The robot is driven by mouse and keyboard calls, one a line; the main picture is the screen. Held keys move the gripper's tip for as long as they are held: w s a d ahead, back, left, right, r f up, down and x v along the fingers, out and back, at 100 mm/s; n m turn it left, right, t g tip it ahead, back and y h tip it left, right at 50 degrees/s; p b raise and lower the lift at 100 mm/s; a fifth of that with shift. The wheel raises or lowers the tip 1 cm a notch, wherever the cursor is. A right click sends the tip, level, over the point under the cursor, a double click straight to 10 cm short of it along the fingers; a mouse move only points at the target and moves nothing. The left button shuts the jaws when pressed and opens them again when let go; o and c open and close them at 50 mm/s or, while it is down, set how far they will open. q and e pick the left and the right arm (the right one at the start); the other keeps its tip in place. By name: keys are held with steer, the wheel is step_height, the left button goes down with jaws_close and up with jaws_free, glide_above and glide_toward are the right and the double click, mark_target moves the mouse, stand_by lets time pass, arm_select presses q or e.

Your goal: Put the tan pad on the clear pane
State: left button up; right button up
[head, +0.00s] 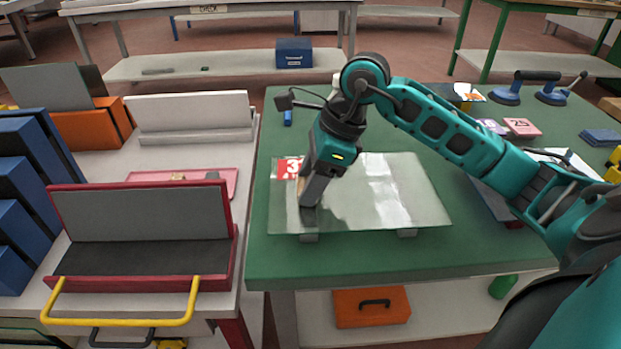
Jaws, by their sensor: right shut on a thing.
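The clear pane (395,195) lies on small supports on the green table at the centre. A red label with a white number (288,168) shows at its left end. My right gripper (308,196) reaches down over the left part of the pane. It is shut on the tan pad (304,186), of which only a small strip shows between and beside the fingers. I cannot tell whether the pad touches the glass. My left gripper is not in view.
The green table (400,262) has suction lifters (535,85) and a pink block (522,127) at the back right. To the left stand a red rack with a yellow handle (237,240), a pink tray (222,183) and blue stepped blocks (22,190).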

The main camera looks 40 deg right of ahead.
steer(key=shift+f, duration=0.2)
steer(key=o, duration=1)
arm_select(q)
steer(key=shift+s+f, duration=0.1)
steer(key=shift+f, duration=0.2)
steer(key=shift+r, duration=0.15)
arm_select(e)
steer(key=shift+r, duration=0.2)
steer(key=shift+r, duration=0.3)
arm_select(q)
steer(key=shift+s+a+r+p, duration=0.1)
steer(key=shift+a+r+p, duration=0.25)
steer(key=shift+p, duration=0.5)
arm_select(e)
steer(key=v, duration=1.1)
steer(key=shift+s+d+r, duration=0.1)
steer(key=shift+r, duration=0.15)
